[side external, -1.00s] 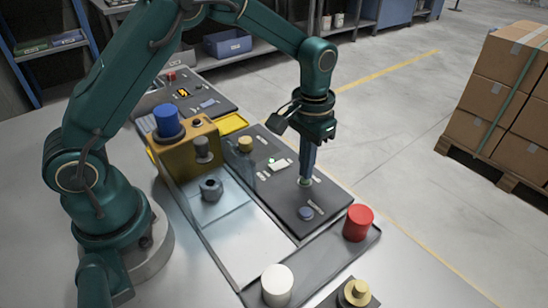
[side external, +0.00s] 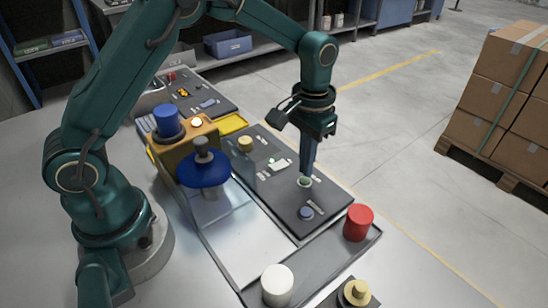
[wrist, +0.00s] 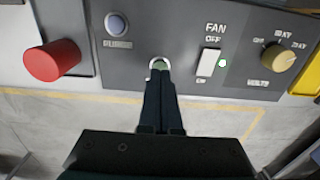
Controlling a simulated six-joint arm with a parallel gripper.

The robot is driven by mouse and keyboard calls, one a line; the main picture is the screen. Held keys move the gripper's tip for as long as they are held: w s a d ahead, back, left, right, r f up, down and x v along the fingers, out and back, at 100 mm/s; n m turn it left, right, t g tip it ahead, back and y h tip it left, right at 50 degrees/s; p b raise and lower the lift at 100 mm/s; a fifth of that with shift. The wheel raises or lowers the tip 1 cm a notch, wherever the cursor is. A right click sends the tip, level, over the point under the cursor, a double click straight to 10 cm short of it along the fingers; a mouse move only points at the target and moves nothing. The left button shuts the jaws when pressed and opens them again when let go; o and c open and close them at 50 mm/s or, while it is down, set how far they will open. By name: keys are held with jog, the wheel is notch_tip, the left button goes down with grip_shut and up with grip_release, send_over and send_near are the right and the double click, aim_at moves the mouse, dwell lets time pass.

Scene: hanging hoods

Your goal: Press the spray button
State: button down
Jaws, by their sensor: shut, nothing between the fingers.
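My gripper (side external: 305,178) is shut and empty, pointing down at the control panel (side external: 270,170). Its tips are at a small round pale-green button with a light ring (wrist: 159,63), largely covered by the fingers in the wrist view. They appear to touch it; how far it is pushed in is hidden. Its label cannot be read. On the orange box (side external: 180,158), a small round lamp (side external: 197,122) glows. Under the grey nozzle (side external: 202,145) is a broad, cone-like blue shape (side external: 203,172), with a pale part below it.
The panel also holds a blue-grey button (wrist: 116,24), a white FAN switch (wrist: 209,62) and a tan knob (wrist: 279,57). A red cylinder (side external: 358,222) and a white cylinder (side external: 277,285) stand on the front tray (side external: 315,263). The space above the panel's right is clear.

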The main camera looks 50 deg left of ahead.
jog(key=shift+r, duration=2.4)
